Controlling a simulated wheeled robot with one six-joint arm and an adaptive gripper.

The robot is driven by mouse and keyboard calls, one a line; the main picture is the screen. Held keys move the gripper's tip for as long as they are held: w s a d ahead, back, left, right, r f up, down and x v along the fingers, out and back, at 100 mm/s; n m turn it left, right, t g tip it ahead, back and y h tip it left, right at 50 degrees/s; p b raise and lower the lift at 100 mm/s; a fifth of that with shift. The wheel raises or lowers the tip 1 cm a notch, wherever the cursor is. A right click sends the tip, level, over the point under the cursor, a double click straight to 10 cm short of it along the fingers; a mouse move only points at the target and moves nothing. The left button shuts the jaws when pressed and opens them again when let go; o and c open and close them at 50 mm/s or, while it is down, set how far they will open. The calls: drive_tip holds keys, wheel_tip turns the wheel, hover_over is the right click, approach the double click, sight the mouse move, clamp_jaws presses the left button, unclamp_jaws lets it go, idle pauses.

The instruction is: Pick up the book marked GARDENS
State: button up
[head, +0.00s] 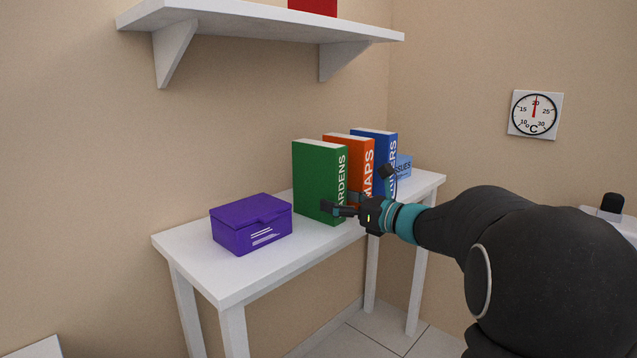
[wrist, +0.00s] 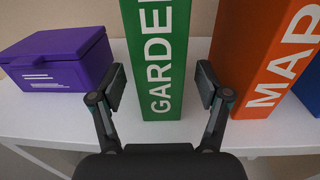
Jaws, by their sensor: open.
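The green book marked GARDENS (head: 315,178) stands upright on the white table, its lettered spine facing the front edge. In the wrist view the green spine (wrist: 160,60) is in the middle, between the fingers. My gripper (head: 360,190) is in front of the book in the head view and covers part of its lower spine. In the wrist view my gripper (wrist: 160,92) is open, with one finger on each side of the spine. The right finger is close to the orange book. I cannot tell whether either finger touches a book.
The orange MAPS book (head: 358,152) stands just right of the green one, then a blue book (head: 372,138) and a blue tissue box (head: 403,165). A purple lidded box (head: 250,225) is to the left. The white table (head: 200,262) is clear at its left end. A shelf (head: 250,20) hangs above.

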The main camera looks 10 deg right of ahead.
sight(323, 193)
drive_tip(key=x, duration=0.5)
drive_tip(key=shift+r, duration=0.3)
clamp_jaws()
